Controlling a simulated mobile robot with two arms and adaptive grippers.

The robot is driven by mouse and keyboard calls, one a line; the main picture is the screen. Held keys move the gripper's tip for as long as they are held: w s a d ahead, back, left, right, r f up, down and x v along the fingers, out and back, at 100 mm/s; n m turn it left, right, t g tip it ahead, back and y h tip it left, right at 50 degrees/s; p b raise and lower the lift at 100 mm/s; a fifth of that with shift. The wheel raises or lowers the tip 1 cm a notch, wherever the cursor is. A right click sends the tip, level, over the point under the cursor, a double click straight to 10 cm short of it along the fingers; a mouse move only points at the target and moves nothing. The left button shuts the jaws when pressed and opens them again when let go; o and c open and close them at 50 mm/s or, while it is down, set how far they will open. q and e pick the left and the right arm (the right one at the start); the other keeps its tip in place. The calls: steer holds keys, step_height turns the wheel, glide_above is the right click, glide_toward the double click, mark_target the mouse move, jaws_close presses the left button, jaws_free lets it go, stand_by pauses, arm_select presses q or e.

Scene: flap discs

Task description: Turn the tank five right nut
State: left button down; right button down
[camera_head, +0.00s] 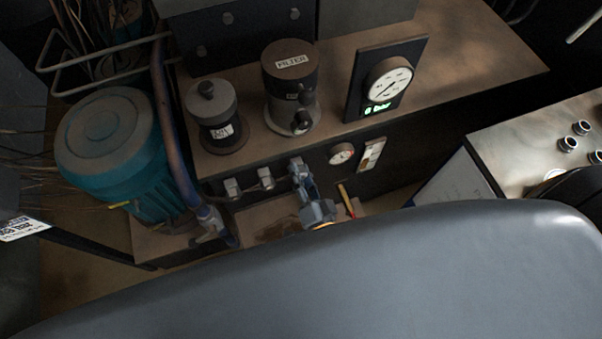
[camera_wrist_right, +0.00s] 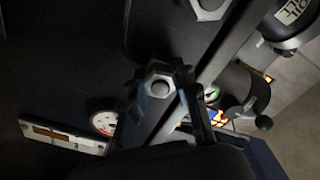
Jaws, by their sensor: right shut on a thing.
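Several grey metal nuts stick out in a row from the dark front face of the unit in the head view: a left one (camera_head: 232,188), a middle one (camera_head: 266,178) and a right one at my gripper. My right gripper (camera_head: 302,174) reaches up to the right nut and is shut on it. In the right wrist view the hexagonal right nut (camera_wrist_right: 160,80) sits between my fingertips (camera_wrist_right: 161,92), facing the camera. A neighbouring nut (camera_wrist_right: 208,8) shows at the top edge. My left gripper is not in view.
A round gauge (camera_head: 341,153) and a light indicator plate (camera_head: 372,154) are right of the nuts. A teal motor (camera_head: 110,150) and a pipe (camera_head: 172,130) are left.

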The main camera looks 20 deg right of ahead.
stand_by(0.4)
steer(key=shift+f, duration=0.1)
steer(key=c, duration=1)
jaws_free()
steer(key=s, duration=1.2)
steer(key=shift+d, duration=0.2)
